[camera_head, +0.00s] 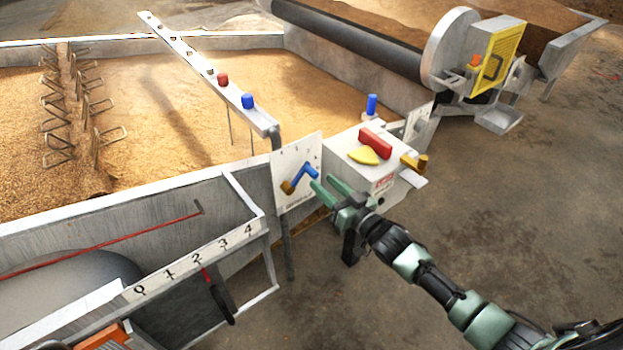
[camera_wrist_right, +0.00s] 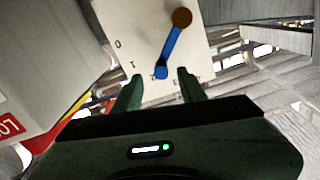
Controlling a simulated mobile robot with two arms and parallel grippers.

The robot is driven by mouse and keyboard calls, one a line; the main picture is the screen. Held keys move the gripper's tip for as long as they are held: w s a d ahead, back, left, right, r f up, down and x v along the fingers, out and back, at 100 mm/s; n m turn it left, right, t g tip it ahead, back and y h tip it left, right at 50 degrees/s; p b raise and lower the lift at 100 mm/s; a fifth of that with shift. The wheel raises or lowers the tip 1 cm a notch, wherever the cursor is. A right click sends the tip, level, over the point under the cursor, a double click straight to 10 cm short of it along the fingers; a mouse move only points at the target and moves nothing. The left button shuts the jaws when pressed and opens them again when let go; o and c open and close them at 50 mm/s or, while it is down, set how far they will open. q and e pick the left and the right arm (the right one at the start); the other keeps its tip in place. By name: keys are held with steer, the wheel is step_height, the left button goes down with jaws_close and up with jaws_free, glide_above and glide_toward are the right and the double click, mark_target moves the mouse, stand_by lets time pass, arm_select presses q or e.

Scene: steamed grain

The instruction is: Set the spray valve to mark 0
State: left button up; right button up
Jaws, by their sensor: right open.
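The spray valve appears to be the blue lever (camera_head: 302,172) on a white marked plate (camera_head: 285,157) at the trough's end. It turns about a brown pivot (camera_head: 287,187). In the right wrist view the blue lever (camera_wrist_right: 172,48) runs down from the brown pivot (camera_wrist_right: 183,17). Its blue tip is among the middle marks, past 0 and 1; the mark beside it is partly hidden. My right gripper (camera_head: 322,184) is open in front of the plate. In the right wrist view its fingertips (camera_wrist_right: 158,80) stand on either side of the lever's end, with nothing clamped. My left gripper is out of view.
A white box (camera_head: 375,155) with a red handle (camera_head: 376,143) and yellow pointer stands right beside the plate. A scale (camera_head: 195,262) numbered 0 to 4 with a dark-handled lever (camera_head: 221,302) is at front left. A grain trough (camera_head: 215,90) lies behind. Floor at right is clear.

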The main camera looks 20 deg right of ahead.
mark_target(316, 177)
steer(key=x, duration=0.5)
steer(key=shift+w+a+b, duration=0.1)
steer(key=shift+a+b, duration=0.05)
steer(key=shift+b, duration=0.25)
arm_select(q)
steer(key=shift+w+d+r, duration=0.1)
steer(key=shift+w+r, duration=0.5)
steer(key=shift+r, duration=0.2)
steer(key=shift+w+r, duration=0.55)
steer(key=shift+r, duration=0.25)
arm_select(e)
steer(key=shift+w+a, duration=0.2)
steer(key=shift+w, duration=0.35)
